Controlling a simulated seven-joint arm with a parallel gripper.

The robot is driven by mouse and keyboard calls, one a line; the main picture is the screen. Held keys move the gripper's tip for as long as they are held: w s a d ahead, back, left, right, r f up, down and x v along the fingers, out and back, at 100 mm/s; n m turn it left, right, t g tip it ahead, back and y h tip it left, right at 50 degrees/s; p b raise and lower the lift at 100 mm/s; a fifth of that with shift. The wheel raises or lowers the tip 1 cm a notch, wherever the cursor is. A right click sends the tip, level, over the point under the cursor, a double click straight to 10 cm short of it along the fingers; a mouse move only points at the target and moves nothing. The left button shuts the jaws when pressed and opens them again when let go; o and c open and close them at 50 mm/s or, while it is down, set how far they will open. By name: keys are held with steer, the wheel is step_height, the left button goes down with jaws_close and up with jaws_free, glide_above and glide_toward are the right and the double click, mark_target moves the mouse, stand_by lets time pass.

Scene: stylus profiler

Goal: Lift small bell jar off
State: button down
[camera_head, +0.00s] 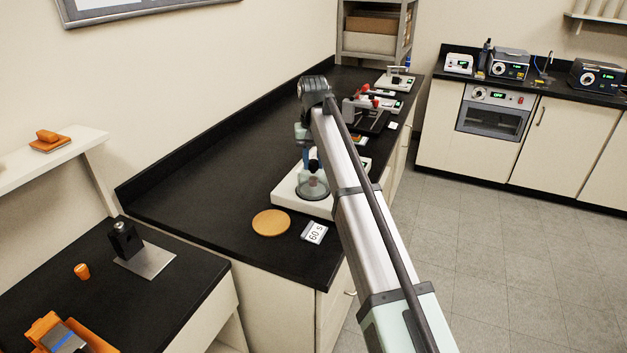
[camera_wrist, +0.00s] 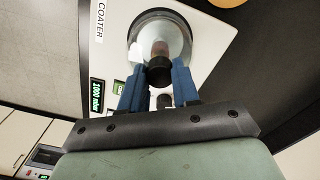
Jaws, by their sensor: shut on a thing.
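The small bell jar (camera_head: 313,187) is a clear glass dome on the white coater (camera_head: 287,196), close to the front end of the black bench. In the wrist view the bell jar (camera_wrist: 178,40) shows from above, with a dark knob (camera_wrist: 159,72) on top. My gripper (camera_head: 310,158) is above the jar, and its blue fingers (camera_wrist: 157,78) are shut on the knob from both sides. The jar looks upright and over its round seat; I cannot tell whether its rim touches the coater. The arm hides part of the coater's right side.
A round wooden disc (camera_head: 271,223) and a small "60 S" block (camera_head: 315,233) lie in front of the coater. The coater's display (camera_wrist: 97,97) reads 1000 mbar. Other instruments (camera_head: 372,115) stand farther back. The bench left of the coater is clear.

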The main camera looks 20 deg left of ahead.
steer(key=shift+r, duration=0.6)
stand_by(0.4)
steer(key=shift+r, duration=1.05)
steer(key=shift+r, duration=2.55)
